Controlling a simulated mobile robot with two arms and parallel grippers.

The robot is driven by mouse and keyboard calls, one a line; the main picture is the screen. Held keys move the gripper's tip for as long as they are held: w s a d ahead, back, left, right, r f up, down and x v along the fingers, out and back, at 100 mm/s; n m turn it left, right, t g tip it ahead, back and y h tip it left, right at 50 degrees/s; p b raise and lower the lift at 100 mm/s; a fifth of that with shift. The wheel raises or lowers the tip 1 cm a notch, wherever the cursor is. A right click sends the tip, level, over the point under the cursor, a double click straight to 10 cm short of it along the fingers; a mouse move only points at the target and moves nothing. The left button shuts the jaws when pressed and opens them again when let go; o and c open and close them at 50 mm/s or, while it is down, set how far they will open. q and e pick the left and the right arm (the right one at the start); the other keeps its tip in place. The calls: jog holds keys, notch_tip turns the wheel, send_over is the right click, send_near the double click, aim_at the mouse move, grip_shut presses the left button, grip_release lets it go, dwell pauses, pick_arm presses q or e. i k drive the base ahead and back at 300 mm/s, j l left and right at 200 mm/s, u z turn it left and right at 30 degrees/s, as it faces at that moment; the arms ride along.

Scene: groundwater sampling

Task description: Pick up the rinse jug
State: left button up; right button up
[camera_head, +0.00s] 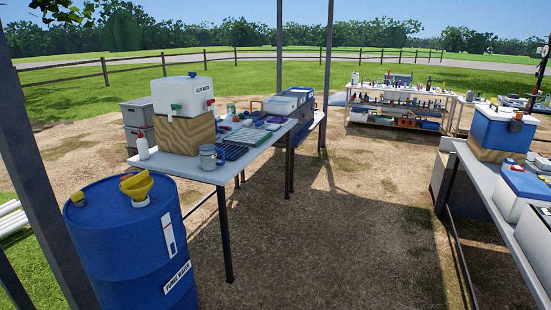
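A small grey-white jug (209,158) with a side handle stands upright near the front edge of the left table (187,172); it looks like the rinse jug, but I can read no label on it. It stands in front of and to the right of a wooden block (185,135). The block carries a white water container (182,93) with a red tap and a green fitting. Neither of my grippers is in view.
A blue drum (125,245) with a yellow funnel (137,186) stands in front of the left table. A white bottle (142,147), trays and a keyboard-like dark rack (230,151) share that table. Another table (480,172) with coolers is at right. Open dirt ground (330,220) lies between.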

aim_at(208, 158)
jog(key=i, duration=1.15)
jog(key=i+l+u, duration=0.15)
jog(key=i, duration=1)
